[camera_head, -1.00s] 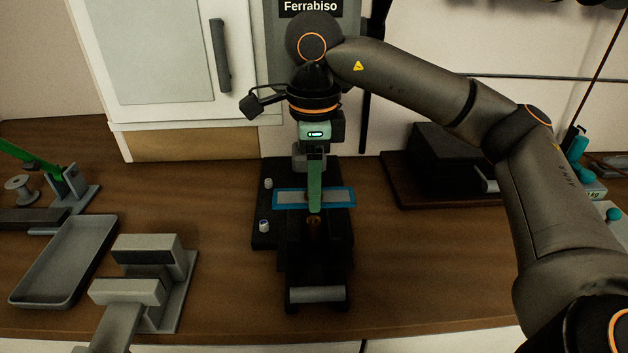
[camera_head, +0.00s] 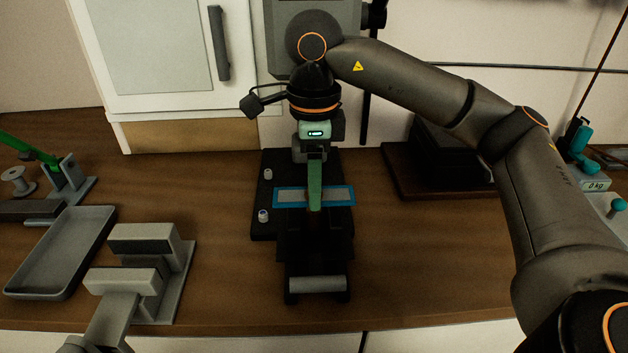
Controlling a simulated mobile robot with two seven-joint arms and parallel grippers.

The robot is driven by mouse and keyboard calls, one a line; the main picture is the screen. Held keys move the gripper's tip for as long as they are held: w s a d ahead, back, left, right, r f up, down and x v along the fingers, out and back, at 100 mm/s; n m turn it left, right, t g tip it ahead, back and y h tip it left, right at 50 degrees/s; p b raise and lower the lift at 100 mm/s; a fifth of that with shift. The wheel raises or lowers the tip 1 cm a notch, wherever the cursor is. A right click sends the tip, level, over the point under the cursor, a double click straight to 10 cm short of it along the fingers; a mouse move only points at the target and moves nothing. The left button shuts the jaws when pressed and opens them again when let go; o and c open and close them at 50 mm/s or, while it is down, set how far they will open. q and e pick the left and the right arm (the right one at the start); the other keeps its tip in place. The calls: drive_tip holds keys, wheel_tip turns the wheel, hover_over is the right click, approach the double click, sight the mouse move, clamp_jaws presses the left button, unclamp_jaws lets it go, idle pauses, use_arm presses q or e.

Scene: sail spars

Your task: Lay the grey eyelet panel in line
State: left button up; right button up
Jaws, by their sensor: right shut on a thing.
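The grey eyelet panel (camera_head: 335,194) is a thin flat strip with a blue border, lying crosswise in the head view. My right gripper (camera_head: 315,203) points down with its green fingers shut on the panel's middle, which they cover. The panel is over the black bench machine (camera_head: 263,225). I cannot tell whether it touches the machine or hangs just above it. My left gripper is not in view.
A grey vise-like fixture (camera_head: 182,270) and an empty grey tray (camera_head: 60,250) are on the left of the wooden bench. A dark board with a black box (camera_head: 440,160) sits behind my right arm. Bare wood (camera_head: 430,270) lies to the right.

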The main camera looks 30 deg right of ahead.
drive_tip(key=shift+f+b, duration=1)
drive_tip(key=shift+f, duration=0.3)
drive_tip(key=o, duration=1.2)
drive_tip(key=shift+c, duration=0.8)
drive_tip(key=shift+r, duration=0.15)
wheel_tip(320, 180, up, 7)
drive_tip(key=p, duration=0.5)
drive_tip(key=shift+p, duration=0.4)
